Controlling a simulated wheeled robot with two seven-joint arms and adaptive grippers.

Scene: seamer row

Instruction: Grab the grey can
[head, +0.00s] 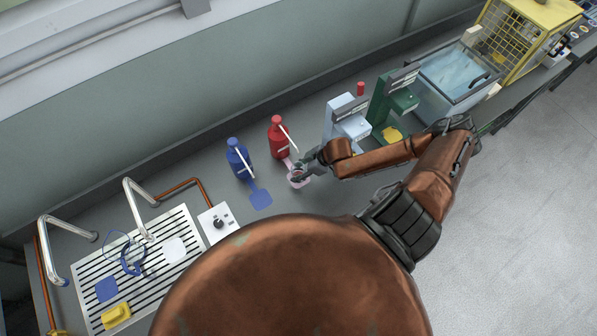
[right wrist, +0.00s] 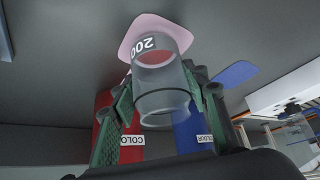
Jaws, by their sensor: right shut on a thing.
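In the head view my right gripper (head: 307,166) is at the can (head: 296,175), over the pink mat, just in front of the red bottle. Whether the can touches the mat is hard to tell. My left gripper is out of view.
A red bottle (head: 277,140) and a blue bottle (head: 238,158) stand close behind and left. A pink mat (right wrist: 138,29) and a blue mat (head: 260,198) lie on the counter. A pale blue machine (head: 350,127) and a green machine (head: 380,105) stand right. A slatted drainer (head: 150,272) is left.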

